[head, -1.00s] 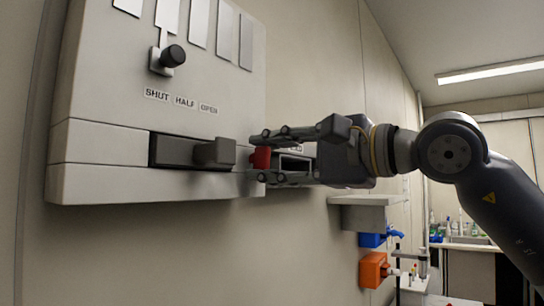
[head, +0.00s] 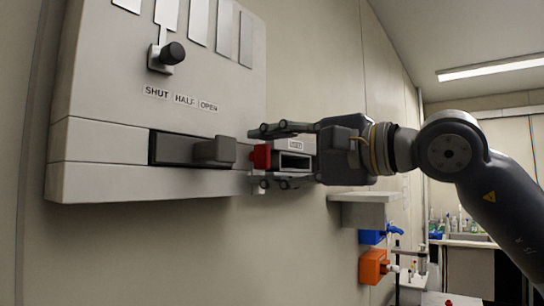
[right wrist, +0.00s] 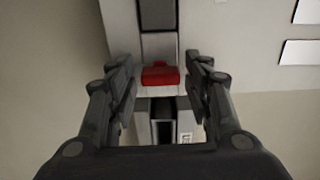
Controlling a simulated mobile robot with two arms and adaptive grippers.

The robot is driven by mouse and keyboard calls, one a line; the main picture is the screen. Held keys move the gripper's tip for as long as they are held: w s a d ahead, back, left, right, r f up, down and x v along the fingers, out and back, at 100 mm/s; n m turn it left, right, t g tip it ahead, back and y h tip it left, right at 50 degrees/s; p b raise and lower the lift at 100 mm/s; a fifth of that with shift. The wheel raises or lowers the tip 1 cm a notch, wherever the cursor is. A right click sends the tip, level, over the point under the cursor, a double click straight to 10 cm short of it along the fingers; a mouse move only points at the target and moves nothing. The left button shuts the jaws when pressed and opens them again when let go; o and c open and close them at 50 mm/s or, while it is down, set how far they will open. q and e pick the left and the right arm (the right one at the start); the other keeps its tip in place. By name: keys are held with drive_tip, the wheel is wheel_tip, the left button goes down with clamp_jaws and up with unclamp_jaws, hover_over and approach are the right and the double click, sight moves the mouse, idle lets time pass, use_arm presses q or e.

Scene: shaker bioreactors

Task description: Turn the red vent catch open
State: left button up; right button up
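The red vent catch (head: 261,156) is a small red block at the right end of the grey wall unit, beside a dark grey handle (head: 215,151). It also shows in the right wrist view (right wrist: 160,77), centred between my fingers. My right gripper (head: 257,158) is open, one finger above the catch and one below. In the right wrist view there are gaps between the fingers (right wrist: 163,70) and the catch on both sides. My left gripper is not in view.
The wall unit (head: 100,100) carries a black knob (head: 173,53) above SHUT, HALF and OPEN labels. A grey box with a dark opening (head: 294,161) sits just right of the catch. A shelf (head: 362,198) and blue and orange items (head: 373,267) lie lower right.

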drive_tip(key=shift+d, duration=0.1)
drive_tip(key=v, duration=1.2)
drive_tip(key=shift+w, duration=0.1)
